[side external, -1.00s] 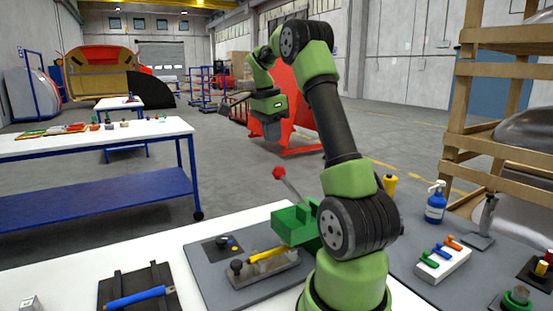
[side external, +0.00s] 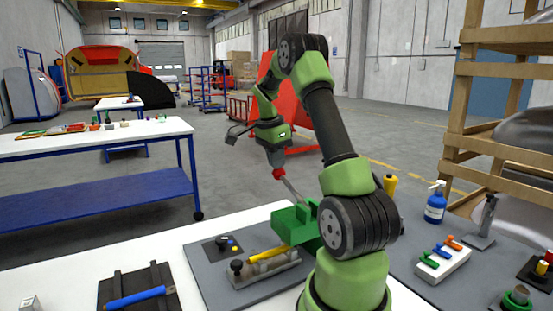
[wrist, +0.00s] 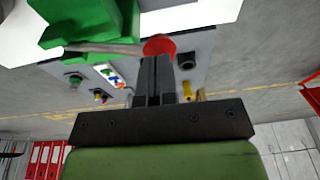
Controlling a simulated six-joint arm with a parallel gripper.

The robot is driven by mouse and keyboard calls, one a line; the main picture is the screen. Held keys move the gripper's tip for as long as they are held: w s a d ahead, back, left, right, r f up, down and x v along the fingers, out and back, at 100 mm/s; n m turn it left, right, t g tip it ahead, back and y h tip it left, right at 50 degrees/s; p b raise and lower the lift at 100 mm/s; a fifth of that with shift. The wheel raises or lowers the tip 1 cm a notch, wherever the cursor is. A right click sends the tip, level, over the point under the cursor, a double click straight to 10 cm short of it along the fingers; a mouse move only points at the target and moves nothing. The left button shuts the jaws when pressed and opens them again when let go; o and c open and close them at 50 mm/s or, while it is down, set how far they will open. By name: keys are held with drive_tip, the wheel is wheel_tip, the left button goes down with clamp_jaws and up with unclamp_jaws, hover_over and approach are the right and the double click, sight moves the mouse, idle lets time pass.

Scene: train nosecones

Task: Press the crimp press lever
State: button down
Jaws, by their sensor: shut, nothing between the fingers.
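The crimp press has a green body (side external: 296,226) on the grey mat and a raised grey lever with a red knob (side external: 279,173). The lever stands tilted up to the left in the side view. In the wrist view the red knob (wrist: 159,46) sits right at the tips of my gripper (wrist: 154,62), and the green body (wrist: 90,22) shows at upper left. My gripper (side external: 277,165) is shut, with nothing between its fingers, just above the knob in the side view. Whether the fingertips touch the knob is not clear.
A yellow-handled tool (side external: 268,254) lies in a grey holder left of the press. A blue spray bottle (side external: 435,205) and a white block with coloured pieces (side external: 443,262) stand to the right. A blue-handled tool (side external: 135,298) lies on a black pad.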

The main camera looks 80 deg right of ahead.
drive_tip(key=shift+w+d+f+y, duration=0.2)
drive_tip(key=shift+f+y, duration=0.1)
drive_tip(key=shift+f, duration=0.2)
wheel_tip(320, 180, down, 10)
drive_tip(key=w+d+g+y, duration=0.1)
drive_tip(key=g, duration=0.1)
drive_tip(key=shift+f, duration=0.2)
drive_tip(key=shift+r, duration=0.1)
idle(0.4)
drive_tip(key=v, duration=1)
drive_tip(key=shift+d+r, duration=0.25)
drive_tip(key=shift+r, duration=0.05)
drive_tip(key=shift+w, duration=0.15)
